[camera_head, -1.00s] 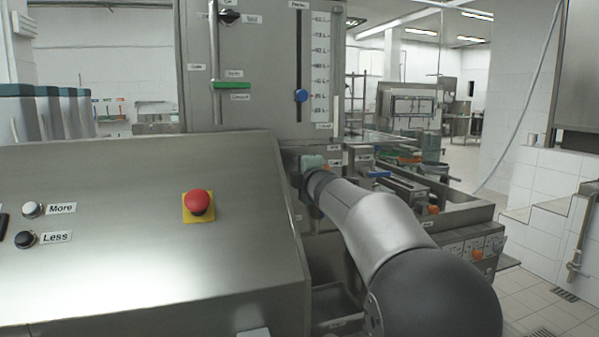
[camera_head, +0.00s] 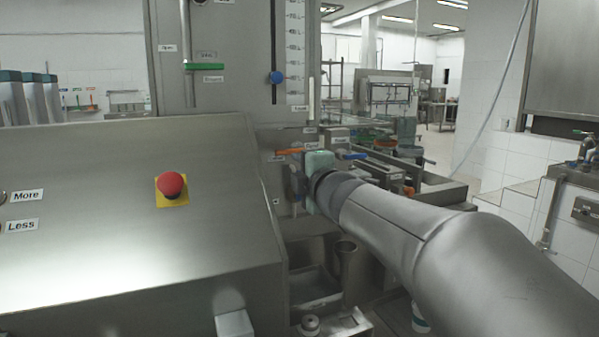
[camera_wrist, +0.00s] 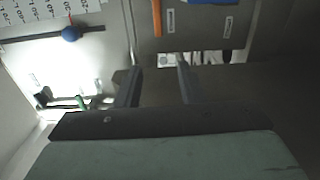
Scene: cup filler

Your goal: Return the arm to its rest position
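My arm crosses the head view from the lower right towards the filling machine (camera_head: 215,110). Its pale green wrist end (camera_head: 319,162) is in front of the machine, close to an orange handle (camera_head: 288,153); the fingers are hidden there. In the wrist view my gripper (camera_wrist: 159,72) shows two dark fingers spread apart with nothing between them. Beyond them are an orange strip (camera_wrist: 157,18), a blue part (camera_wrist: 212,1) and a blue slider knob (camera_wrist: 71,33). I cannot tell whether the fingers touch anything.
A sloped steel panel (camera_head: 90,240) with a red stop button (camera_head: 171,185) stands at left. Below the wrist are a metal tray area and a round metal container (camera_head: 346,262). A conveyor frame (camera_head: 440,192) runs behind my arm. Open floor and a tiled wall (camera_head: 525,160) are at right.

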